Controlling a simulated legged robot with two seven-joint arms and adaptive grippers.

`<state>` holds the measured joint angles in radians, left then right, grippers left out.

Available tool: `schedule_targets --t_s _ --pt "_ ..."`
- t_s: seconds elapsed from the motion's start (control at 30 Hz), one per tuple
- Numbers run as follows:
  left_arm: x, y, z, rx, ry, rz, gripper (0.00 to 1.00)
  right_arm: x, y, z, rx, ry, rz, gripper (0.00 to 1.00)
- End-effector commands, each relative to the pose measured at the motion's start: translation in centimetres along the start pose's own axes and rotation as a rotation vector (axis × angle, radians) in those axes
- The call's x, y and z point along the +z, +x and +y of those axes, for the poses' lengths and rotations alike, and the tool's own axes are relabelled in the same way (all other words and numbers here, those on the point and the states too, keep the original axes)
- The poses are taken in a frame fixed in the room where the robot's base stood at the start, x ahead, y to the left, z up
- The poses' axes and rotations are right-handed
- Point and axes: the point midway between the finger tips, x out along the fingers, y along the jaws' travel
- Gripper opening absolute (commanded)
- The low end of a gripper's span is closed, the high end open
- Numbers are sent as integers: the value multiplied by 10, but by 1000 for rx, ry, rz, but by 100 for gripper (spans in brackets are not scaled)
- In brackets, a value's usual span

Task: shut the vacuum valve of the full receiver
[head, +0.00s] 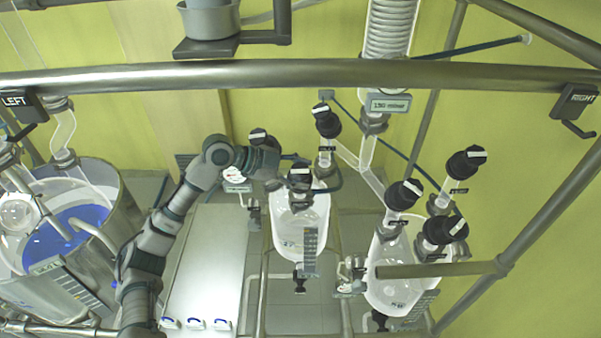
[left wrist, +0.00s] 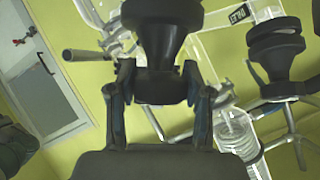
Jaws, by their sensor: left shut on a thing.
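My left gripper (head: 309,170) reaches in from the left over the left glass receiver (head: 293,238). It is shut on a black valve knob (head: 300,180) with a white mark, at the top of that receiver. In the left wrist view the fingers (left wrist: 158,85) close on both sides of this black knob (left wrist: 162,30). The right glass receiver (head: 393,283) stands further right, with black knobs (head: 403,195) and (head: 444,231) above it. I cannot tell the liquid level in either receiver or read the small labels. My right gripper is not in view.
Close by are black knobs (head: 326,122) and (head: 259,140), and another (head: 466,162) to the right. A metal rail (head: 290,73) crosses above. A steel vessel with blue liquid (head: 65,235) stands left. Another black knob (left wrist: 277,55) sits right in the wrist view.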

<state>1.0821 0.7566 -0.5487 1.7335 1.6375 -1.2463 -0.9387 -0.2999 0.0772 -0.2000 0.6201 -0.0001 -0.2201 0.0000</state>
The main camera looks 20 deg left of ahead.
Motion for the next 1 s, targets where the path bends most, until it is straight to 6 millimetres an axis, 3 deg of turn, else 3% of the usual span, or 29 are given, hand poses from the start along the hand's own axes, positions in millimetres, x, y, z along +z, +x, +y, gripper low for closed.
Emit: schedule_targets --t_s 0.03,0.1,0.13,0.53,1.0 --pt "-1 -2 -2 -7 1 0 55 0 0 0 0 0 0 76" --pt "0 -1 -2 -7 1 0 73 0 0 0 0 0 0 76" --pt "0 -1 -2 -6 1 0 76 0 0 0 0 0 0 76" --pt "0 -9 -1 -3 0 0 76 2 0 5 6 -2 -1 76" --pt "3 -102 -2 -5 -1 0 76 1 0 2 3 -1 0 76"
